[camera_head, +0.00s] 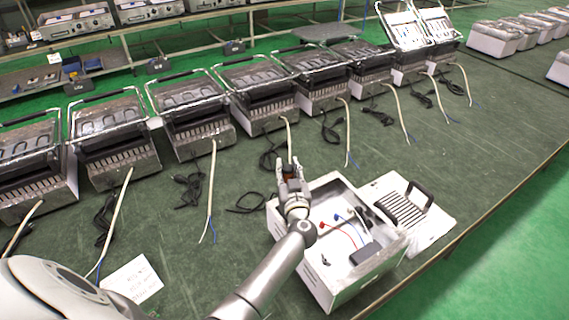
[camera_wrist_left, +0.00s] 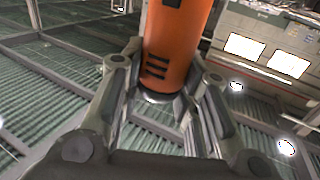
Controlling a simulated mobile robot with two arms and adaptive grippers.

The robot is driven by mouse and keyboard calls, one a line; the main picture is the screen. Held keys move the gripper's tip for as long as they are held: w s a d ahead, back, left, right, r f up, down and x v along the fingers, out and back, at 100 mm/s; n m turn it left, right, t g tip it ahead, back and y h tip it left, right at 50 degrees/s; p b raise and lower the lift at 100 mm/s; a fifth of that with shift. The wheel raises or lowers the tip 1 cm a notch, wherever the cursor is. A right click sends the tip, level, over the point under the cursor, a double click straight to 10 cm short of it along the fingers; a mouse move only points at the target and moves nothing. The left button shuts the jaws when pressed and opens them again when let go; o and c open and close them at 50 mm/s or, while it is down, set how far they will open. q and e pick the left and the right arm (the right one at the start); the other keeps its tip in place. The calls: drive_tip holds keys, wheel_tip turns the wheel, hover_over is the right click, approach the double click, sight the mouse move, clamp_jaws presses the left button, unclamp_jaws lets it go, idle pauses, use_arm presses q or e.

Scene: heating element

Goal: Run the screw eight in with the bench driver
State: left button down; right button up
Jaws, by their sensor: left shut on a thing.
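My left gripper (camera_head: 291,178) is shut on the bench driver (camera_head: 290,171), at the far left corner of an open white housing (camera_head: 300,262). In the left wrist view the driver (camera_wrist_left: 175,50) is an orange cylinder with black slots, held between the fingers. Its upper end runs out of the picture, and I cannot see its bit clearly. The housing holds red and blue wires and a dark block (camera_head: 366,252). I cannot make out screw eight. My right gripper is not in view.
A white panel with a black grille and handle (camera_head: 408,209) lies right of the housing. A row of contact grills (camera_head: 190,110) with loose cables lines the green bench behind. A paper sheet (camera_head: 132,279) lies at the front left.

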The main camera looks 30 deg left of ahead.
use_arm(q)
drive_tip(key=shift+r+p, duration=0.2)
drive_tip(key=shift+p, duration=0.25)
drive_tip(key=shift+f+b, duration=1.8)
drive_tip(key=shift+f, duration=0.95)
drive_tip(key=shift+p, duration=0.65)
